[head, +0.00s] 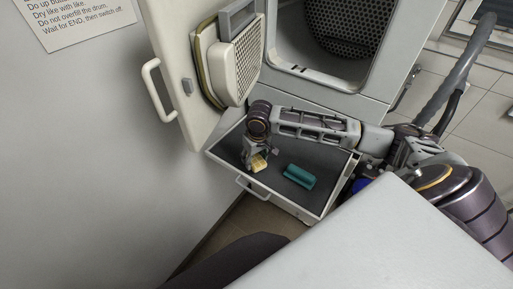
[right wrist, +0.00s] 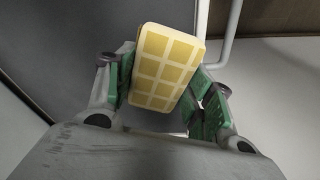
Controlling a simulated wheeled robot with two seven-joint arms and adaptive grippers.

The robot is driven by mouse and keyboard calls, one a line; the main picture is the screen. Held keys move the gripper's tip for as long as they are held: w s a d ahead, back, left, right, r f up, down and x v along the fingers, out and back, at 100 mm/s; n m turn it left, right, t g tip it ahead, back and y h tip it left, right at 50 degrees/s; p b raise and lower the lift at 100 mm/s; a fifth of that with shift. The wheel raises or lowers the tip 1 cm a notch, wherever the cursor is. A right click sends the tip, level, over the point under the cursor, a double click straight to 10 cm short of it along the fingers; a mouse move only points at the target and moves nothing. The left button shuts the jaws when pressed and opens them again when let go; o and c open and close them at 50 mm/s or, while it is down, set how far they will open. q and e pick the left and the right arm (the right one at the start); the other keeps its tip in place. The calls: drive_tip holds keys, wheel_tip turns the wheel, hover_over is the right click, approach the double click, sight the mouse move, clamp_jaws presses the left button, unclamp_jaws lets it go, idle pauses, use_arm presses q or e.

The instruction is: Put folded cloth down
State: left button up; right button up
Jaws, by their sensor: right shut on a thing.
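A yellow checked folded cloth (head: 259,163) is in my right gripper (head: 256,157), over the left part of the open drawer (head: 335,188) below the dryer. In the right wrist view the cloth (right wrist: 165,68) sits between the green finger pads of the gripper (right wrist: 165,95), tilted. The dark drawer surface shows behind it; I cannot tell whether the cloth touches it. A teal folded cloth (head: 299,177) lies on the drawer to the right of the gripper. My left gripper is not in view.
The dryer door (head: 180,75) stands open at the left, with its white handle (head: 156,90). The drum opening (head: 340,35) is above the drawer. A white surface (head: 390,245) fills the lower right. Dark drawer surface is bare around the teal cloth.

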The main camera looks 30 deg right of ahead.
drive_tip(key=w+d, duration=0.1)
drive_tip(key=w, duration=0.1)
drive_tip(key=w+d, duration=0.3)
drive_tip(key=w, duration=0.1)
drive_tip(key=shift+w+d+p, duration=0.15)
drive_tip(key=shift+d+p, duration=0.25)
drive_tip(key=shift+f, duration=0.1)
drive_tip(key=shift+f, duration=1.65)
drive_tip(key=shift+f+p, duration=0.1)
drive_tip(key=shift+p, duration=0.25)
drive_tip(key=o, duration=1)
drive_tip(key=shift+c, duration=0.2)
wheel_tip(320, 180, up, 12)
drive_tip(key=s+b, duration=0.1)
drive_tip(key=shift+s, duration=0.4)
